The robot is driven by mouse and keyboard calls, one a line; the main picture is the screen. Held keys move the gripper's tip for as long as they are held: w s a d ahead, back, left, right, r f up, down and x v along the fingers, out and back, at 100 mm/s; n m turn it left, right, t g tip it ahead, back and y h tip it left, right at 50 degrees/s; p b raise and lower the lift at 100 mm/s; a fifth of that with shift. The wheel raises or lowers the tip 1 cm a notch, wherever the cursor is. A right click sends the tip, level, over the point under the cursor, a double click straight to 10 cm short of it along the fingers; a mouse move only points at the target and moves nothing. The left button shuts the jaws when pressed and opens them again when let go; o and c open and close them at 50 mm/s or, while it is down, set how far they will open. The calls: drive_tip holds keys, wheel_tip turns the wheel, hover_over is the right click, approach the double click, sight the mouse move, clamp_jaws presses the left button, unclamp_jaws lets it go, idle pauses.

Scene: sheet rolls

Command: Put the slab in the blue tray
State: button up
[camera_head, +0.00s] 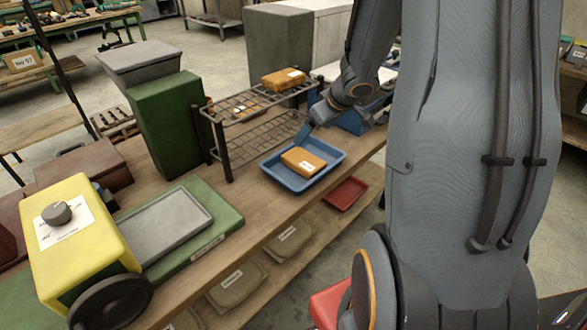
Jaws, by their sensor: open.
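An orange-brown slab (304,161) with a white label lies in the blue tray (328,177), flat as far as I can see. The tray sits on the wooden bench near its front edge. A similar orange slab (283,79) with a label lies on the top shelf of the wire rack (235,113). My gripper (303,134) is just behind the tray, close above its back rim and apart from the slab in the tray. It is open and holds nothing that I can see. My arm partly hides the fingers.
A green box (168,122) stands left of the rack. A yellow machine (75,243) with a knob and a grey plate (165,226) on a green base are at the left. A red tray (345,193) and cloth bundles lie on the lower shelf. My arm hides the right side.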

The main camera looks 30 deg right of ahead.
drive_tip(key=s+a+r+m+g, duration=0.2)
drive_tip(key=s+a+m+g, duration=0.1)
drive_tip(key=s+a, duration=1.5)
drive_tip(key=shift+a+r+g+h, duration=0.2)
drive_tip(key=shift+g+h, duration=0.2)
drive_tip(key=shift+g, duration=0.5)
drive_tip(key=shift+f+b, duration=0.6)
drive_tip(key=shift+f, duration=0.05)
